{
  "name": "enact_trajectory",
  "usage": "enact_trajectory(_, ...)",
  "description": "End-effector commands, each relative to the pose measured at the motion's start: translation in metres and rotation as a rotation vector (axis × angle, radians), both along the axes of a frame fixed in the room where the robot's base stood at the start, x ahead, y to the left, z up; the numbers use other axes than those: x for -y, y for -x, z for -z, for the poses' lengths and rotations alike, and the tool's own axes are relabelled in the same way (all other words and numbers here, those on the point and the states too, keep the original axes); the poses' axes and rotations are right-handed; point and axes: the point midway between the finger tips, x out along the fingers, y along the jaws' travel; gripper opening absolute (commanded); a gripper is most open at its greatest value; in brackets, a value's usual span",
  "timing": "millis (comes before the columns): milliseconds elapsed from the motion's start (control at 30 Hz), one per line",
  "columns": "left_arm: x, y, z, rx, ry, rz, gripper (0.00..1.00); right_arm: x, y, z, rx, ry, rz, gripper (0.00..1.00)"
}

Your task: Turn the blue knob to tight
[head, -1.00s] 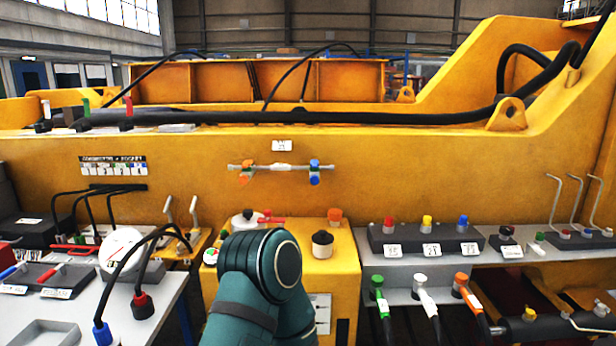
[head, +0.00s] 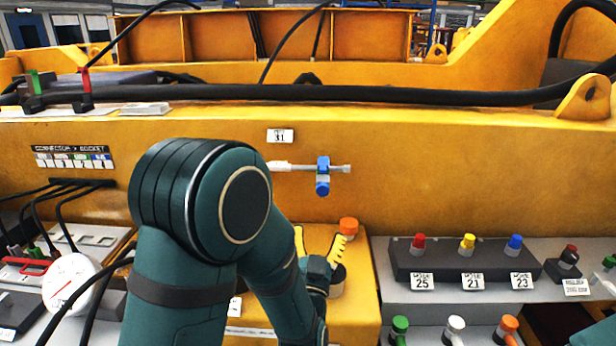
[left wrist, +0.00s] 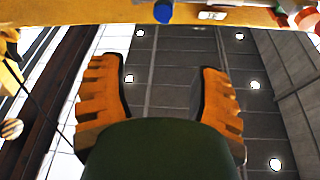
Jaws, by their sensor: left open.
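A blue knob (head: 322,187) hangs below a blue valve body on a thin grey horizontal pipe, on the yellow wall under a white label marked 31. A blue knob (left wrist: 163,12) also shows at the top edge of the left wrist view. My left gripper (head: 321,240) is open and empty, its yellow-orange fingers pointing up, below the blue knob and apart from it. In the left wrist view its two fingers (left wrist: 163,95) are spread wide with nothing between them. My right gripper is not in view.
An orange knob (head: 349,227) and a partly hidden dark knob stand on the yellow box near my left gripper. A dark panel (head: 465,262) with red, yellow and blue knobs is to the right. A white round gauge (head: 70,284) is at the left. The wall right of the pipe is clear.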

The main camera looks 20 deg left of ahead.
Motion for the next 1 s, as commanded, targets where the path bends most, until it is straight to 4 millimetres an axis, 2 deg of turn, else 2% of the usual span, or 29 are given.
enact_trajectory(100, 0.000, 0.002, -0.013, 0.043, -0.013, -0.011, 0.64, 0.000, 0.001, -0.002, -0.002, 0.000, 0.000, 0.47)
enact_trajectory(267, -0.003, -0.011, -0.014, 0.050, -0.016, -0.016, 0.64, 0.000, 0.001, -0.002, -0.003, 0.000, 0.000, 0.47)
enact_trajectory(800, -0.023, -0.110, -0.013, 0.047, -0.015, -0.013, 0.64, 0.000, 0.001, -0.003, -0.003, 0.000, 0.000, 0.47)
enact_trajectory(1000, -0.028, -0.133, -0.020, 0.046, -0.014, -0.013, 0.64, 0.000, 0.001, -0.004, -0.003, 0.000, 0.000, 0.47)
